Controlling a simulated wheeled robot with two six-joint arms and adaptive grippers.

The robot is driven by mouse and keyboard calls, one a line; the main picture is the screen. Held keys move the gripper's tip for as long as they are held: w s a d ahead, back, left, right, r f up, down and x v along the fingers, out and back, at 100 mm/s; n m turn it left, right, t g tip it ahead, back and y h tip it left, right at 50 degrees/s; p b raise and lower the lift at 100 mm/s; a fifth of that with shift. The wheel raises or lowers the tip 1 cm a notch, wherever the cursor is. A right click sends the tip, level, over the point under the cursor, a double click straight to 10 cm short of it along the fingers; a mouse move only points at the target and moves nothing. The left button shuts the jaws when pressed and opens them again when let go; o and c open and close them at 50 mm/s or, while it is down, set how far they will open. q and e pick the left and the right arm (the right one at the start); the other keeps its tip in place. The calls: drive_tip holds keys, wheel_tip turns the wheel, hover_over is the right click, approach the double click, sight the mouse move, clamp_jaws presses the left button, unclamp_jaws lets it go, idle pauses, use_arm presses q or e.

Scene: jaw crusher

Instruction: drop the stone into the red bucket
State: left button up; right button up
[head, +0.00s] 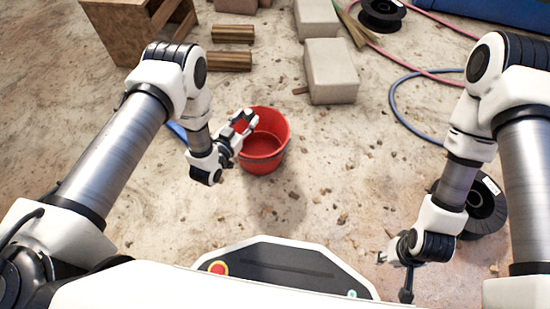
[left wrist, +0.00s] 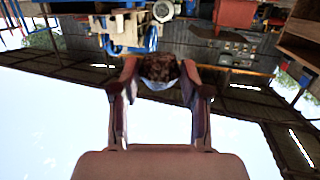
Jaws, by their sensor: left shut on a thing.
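The red bucket (head: 264,167) stands on the ground near the middle of the head view, its open top facing up. My left gripper (head: 246,122) is over the bucket's far left part of the rim. In the left wrist view, the left gripper (left wrist: 160,82) is shut on a rough brown stone (left wrist: 160,67), held between its fingertips. In the head view the stone cannot be made out clearly at the fingers. My right gripper (head: 394,274) is low at the right, well away from the bucket; its jaws are too unclear to judge.
Pale blocks (head: 331,72) and wooden beams (head: 229,60) lie beyond the bucket. A wooden box (head: 120,40) stands at the far left. A black spool (head: 484,207) is beside my right arm, and a blue hose (head: 394,103) curves at the right. Small rubble litters the ground.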

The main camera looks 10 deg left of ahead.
use_arm(q)
wheel_tip(320, 180, down, 7)
drive_tip(key=b, duration=0.5)
drive_tip(key=shift+s+d+h+b, duration=0.25)
drive_tip(key=shift+d+h+b, duration=0.05)
drive_tip(key=shift+d, duration=0.1)
use_arm(e)
drive_tip(key=f, duration=0.5)
drive_tip(key=shift+s+d+f, duration=0.2)
drive_tip(key=shift+s+f, duration=0.05)
drive_tip(key=shift+f, duration=0.15)
use_arm(q)
drive_tip(key=o, duration=1.3)
drive_tip(key=v, duration=1.2)
